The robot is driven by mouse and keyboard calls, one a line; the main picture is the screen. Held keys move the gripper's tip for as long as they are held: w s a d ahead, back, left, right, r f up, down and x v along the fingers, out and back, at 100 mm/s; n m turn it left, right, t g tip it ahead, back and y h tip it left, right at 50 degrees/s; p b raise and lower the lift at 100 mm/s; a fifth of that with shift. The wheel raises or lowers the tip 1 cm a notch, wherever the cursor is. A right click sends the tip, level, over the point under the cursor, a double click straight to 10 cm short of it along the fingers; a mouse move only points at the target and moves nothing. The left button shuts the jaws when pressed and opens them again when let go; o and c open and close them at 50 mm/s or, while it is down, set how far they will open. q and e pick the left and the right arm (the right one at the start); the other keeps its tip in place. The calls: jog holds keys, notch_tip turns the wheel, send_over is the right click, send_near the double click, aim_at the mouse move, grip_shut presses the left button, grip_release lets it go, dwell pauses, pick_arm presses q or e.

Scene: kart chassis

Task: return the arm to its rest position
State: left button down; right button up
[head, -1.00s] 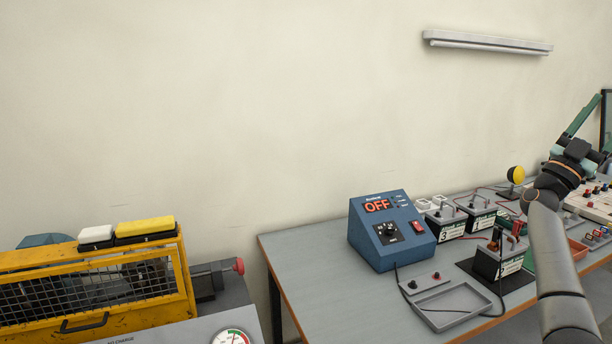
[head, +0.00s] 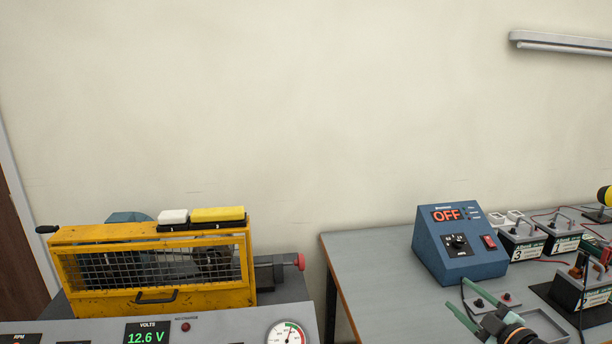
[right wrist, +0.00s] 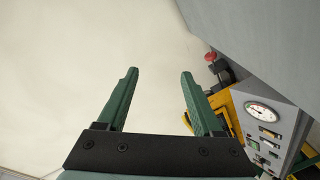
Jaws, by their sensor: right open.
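My right gripper (head: 466,312) shows at the lower right of the head view, in front of the grey workbench (head: 375,268). Its green fingers also show in the right wrist view (right wrist: 158,88), spread apart with nothing between them. The wall (right wrist: 60,60) is behind the fingers there. Most of my right arm is out of the head view, below its lower edge. My left gripper is not in either view.
A blue charger (head: 455,245) reading OFF stands on the workbench. Several batteries (head: 522,243) stand to its right. A yellow caged machine (head: 95,234) is at the left, behind a grey panel with a dial gauge (head: 287,334) and 12.6 V display (head: 148,334).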

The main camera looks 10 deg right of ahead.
jog(key=s+a+f+g, duration=0.5)
jog(key=s+a+f, duration=0.1)
jog(key=s+f, duration=0.6)
jog(key=s+a+f+g, duration=0.4)
jog(key=s+a+f, duration=0.3)
jog(key=s+f, duration=0.45)
jog(key=a+f+m+t+y, duration=0.1)
jog(key=a+m, duration=0.8)
jog(key=a, duration=0.9)
jog(key=shift+s+f+y, duration=0.35)
jog(key=shift+f+y, duration=0.05)
jog(key=shift+f, duration=0.05)
